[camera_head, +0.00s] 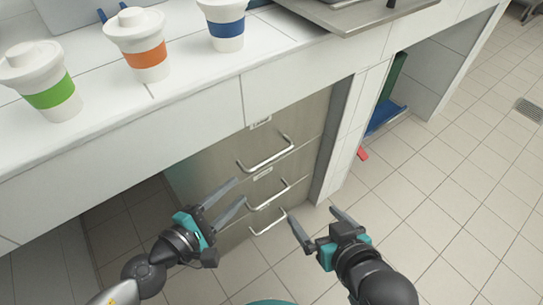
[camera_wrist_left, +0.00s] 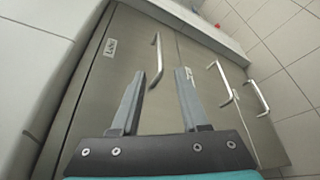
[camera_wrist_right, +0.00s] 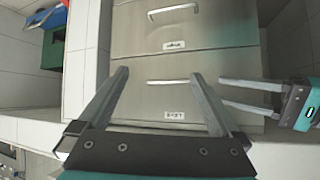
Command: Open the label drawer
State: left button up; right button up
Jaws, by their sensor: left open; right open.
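A metal drawer unit stands under the white counter, its three drawers shut. The top drawer has a small white tag (camera_head: 260,122), too small to read surely; in the left wrist view the tag (camera_wrist_left: 110,47) seems to say "Label". Its bar handle (camera_head: 265,153) shows in the left wrist view (camera_wrist_left: 157,60). The middle handle (camera_head: 270,195) and bottom handle (camera_head: 268,222) are below. My left gripper (camera_head: 239,191) is open and empty, in front of the drawers, apart from the handles. My right gripper (camera_head: 317,221) is open and empty, to the right of the bottom handle.
Cups with a green band (camera_head: 52,95), an orange band (camera_head: 148,58) and a blue band (camera_head: 227,29) stand on the counter (camera_head: 110,110). A blue object (camera_head: 385,117) and a red piece (camera_head: 363,153) are at the right.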

aim_at(267, 162)
pick_arm(q)
jog(key=p+x, duration=0.1)
jog(key=x, duration=1.2)
jog(key=shift+w, duration=0.1)
jog(key=shift+w+d+f, duration=0.2)
jog(key=shift+w+d, duration=0.25)
jog(key=shift+w, duration=0.1)
pick_arm(e)
jog(key=shift+s+d+f+g+h, duration=0.1)
jog(key=shift+s+d+g+h, duration=0.35)
jog(key=shift+d, duration=0.2)
jog(key=shift+s+d+f+g+h, duration=0.1)
jog(key=shift+s+d+g+h, duration=0.2)
jog(key=shift+d+g, duration=0.3)
jog(key=shift+r, duration=0.1)
pick_arm(q)
grip_shut()
